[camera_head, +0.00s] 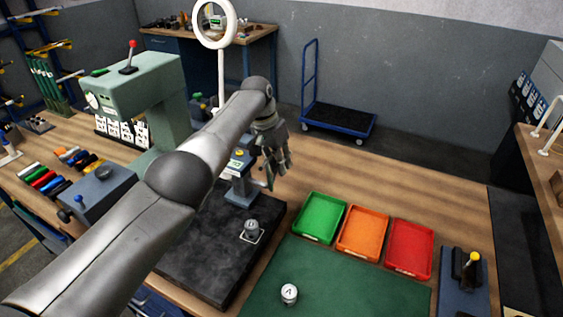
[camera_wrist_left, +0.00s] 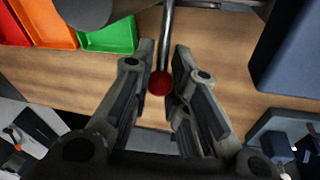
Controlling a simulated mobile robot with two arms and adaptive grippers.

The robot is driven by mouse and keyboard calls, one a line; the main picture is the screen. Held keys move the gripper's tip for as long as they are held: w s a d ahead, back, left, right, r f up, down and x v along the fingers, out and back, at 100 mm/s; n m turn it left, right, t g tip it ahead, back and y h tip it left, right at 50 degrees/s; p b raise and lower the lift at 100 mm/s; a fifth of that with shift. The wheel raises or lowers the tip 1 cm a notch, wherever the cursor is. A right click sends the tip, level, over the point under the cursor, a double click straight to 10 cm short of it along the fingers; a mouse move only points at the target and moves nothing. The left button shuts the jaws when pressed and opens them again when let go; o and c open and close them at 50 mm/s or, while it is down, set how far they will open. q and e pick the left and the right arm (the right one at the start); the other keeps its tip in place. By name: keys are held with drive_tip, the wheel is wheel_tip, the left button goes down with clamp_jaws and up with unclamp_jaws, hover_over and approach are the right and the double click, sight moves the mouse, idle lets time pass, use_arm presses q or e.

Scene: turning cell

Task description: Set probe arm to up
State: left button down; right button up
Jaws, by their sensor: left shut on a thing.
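My left gripper (camera_head: 277,163) is beside the small grey-blue device (camera_head: 240,185) on the dark plate (camera_head: 190,255). In the left wrist view, my left gripper (camera_wrist_left: 166,58) is shut on a thin metal rod (camera_wrist_left: 168,25) with a red ball (camera_wrist_left: 160,83) at its end. The rod looks like the probe arm; it runs between the fingers, with the ball on the palm side of the tips. In the head view my arm and fingers hide the rod and part of the device. My right gripper is not in view.
Green (camera_head: 319,218), orange (camera_head: 362,234) and red (camera_head: 409,249) trays stand to the right. A small metal part (camera_head: 251,229) sits on the dark plate and another (camera_head: 289,294) on the green mat (camera_head: 335,285). A green press (camera_head: 140,85) stands at left. Bare bench lies behind the trays.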

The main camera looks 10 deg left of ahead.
use_arm(q)
drive_tip(key=c, duration=1.7)
unclamp_jaws()
drive_tip(key=shift+r, duration=0.1)
drive_tip(key=o, duration=0.4)
drive_tip(key=shift+w+d, duration=0.15)
drive_tip(key=shift+c, duration=0.2)
drive_tip(key=v, duration=1.1)
drive_tip(key=shift+a+r, duration=0.2)
drive_tip(key=shift+r, duration=0.1)
